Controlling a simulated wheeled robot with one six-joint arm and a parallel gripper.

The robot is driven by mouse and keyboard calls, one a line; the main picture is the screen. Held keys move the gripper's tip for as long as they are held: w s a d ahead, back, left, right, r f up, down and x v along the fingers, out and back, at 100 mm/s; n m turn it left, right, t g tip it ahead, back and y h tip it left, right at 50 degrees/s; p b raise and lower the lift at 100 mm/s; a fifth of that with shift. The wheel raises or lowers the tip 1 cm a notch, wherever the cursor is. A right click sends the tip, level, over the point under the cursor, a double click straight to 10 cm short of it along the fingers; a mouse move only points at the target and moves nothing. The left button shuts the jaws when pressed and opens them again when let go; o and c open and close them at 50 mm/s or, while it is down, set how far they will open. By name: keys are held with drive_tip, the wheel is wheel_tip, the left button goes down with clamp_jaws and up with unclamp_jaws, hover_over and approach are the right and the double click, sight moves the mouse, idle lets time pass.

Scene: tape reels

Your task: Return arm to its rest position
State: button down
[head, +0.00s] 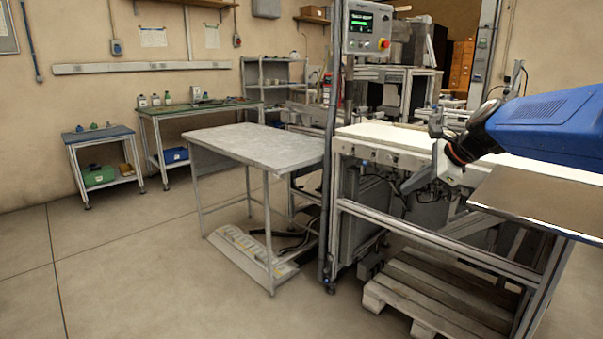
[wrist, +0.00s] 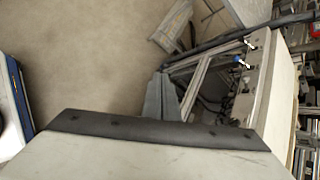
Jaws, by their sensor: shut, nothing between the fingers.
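My blue arm reaches in from the right in the head view, bent downward at its dark wrist. My gripper (head: 408,186) hangs beside the front side of the white-topped workbench (head: 375,133). In the wrist view my gripper (wrist: 163,78) shows as two grey fingers side by side, shut with nothing between them. The bench's pale side and metal frame lie to the right of the fingers in that view, with bare floor to the left. I cannot tell the exact gap between the fingers and the bench. No tape reel can be made out.
A grey table (head: 255,142) stands left of the bench. A post carries a control panel (head: 367,30). A metal plate (head: 540,200) lies below my arm at right. A wooden pallet (head: 440,295) is under the bench. The floor (head: 120,260) at front left is clear.

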drive_tip(key=s+f+n+h, duration=0.1)
drive_tip(key=s+f+n, duration=0.5)
drive_tip(key=s, duration=0.5)
drive_tip(key=s+f+n+g+h, duration=0.1)
drive_tip(key=s+f+n+h, duration=0.1)
drive_tip(key=s+f+n, duration=0.4)
drive_tip(key=s+f+n+g+h, duration=0.1)
drive_tip(key=s+f+n, duration=0.5)
drive_tip(key=s, duration=1.1)
drive_tip(key=n+h, duration=0.1)
drive_tip(key=n, duration=0.1)
drive_tip(key=shift+n, duration=0.3)
drive_tip(key=shift+d+r, duration=0.1)
drive_tip(key=shift+d, duration=0.05)
